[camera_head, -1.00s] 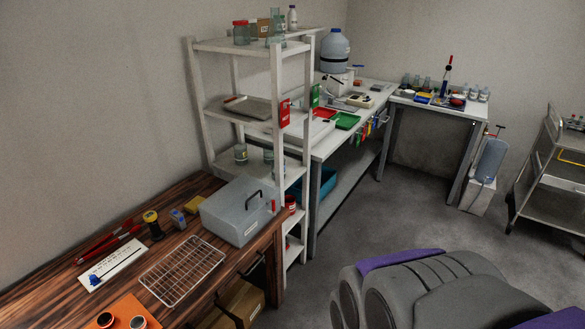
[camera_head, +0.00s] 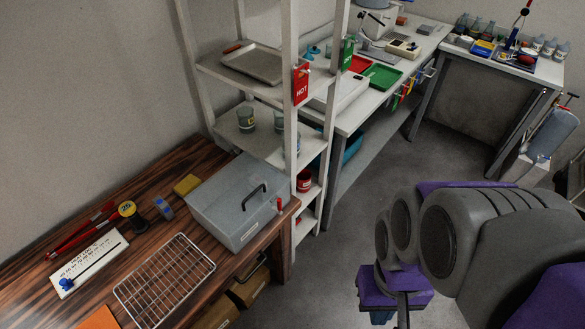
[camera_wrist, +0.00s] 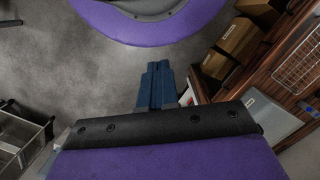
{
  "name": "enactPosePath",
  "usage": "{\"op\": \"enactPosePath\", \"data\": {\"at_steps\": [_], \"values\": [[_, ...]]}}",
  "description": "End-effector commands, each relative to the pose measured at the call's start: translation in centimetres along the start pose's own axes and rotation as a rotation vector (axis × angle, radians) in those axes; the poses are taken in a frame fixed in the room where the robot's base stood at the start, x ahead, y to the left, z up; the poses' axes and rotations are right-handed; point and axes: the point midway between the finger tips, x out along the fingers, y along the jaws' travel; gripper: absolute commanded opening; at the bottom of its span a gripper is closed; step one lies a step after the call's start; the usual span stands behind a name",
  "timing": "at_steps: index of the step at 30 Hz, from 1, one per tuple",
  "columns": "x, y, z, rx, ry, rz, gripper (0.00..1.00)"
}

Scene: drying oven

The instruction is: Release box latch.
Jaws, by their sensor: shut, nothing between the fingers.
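A grey box (camera_head: 238,200) with a black handle (camera_head: 250,191) on its lid stands on the wooden bench, lid closed. A small red latch (camera_head: 279,205) sits at its right end, near the bench edge. My gripper (camera_head: 382,318) shows at the bottom of the head view, partly cut off, well right of the box and apart from it. In the wrist view, the blue fingers of my gripper (camera_wrist: 157,66) lie together with nothing between them, over the grey floor. The latch is not clear in the wrist view.
A wire rack (camera_head: 164,281) lies in front of the box on the bench (camera_head: 150,185). A white shelf unit (camera_head: 291,130) stands right behind the box. Cardboard boxes (camera_head: 249,286) sit under the bench. Open floor (camera_head: 330,270) lies between bench and arm.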

Motion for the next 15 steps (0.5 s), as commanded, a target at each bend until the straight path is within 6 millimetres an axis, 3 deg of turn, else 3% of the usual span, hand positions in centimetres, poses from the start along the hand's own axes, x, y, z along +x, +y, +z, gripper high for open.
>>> {"op": "enactPosePath", "data": {"at_steps": [8,11,15], "values": [[-0.6,-0.5,-1.0,-0.044,-0.005,-0.017,0.00],[-1.7,-1.6,-3.0,-0.125,-0.004,-0.052,0.00],[-3.5,-4.1,-7.1,-0.285,-0.006,-0.124,0.00]]}}
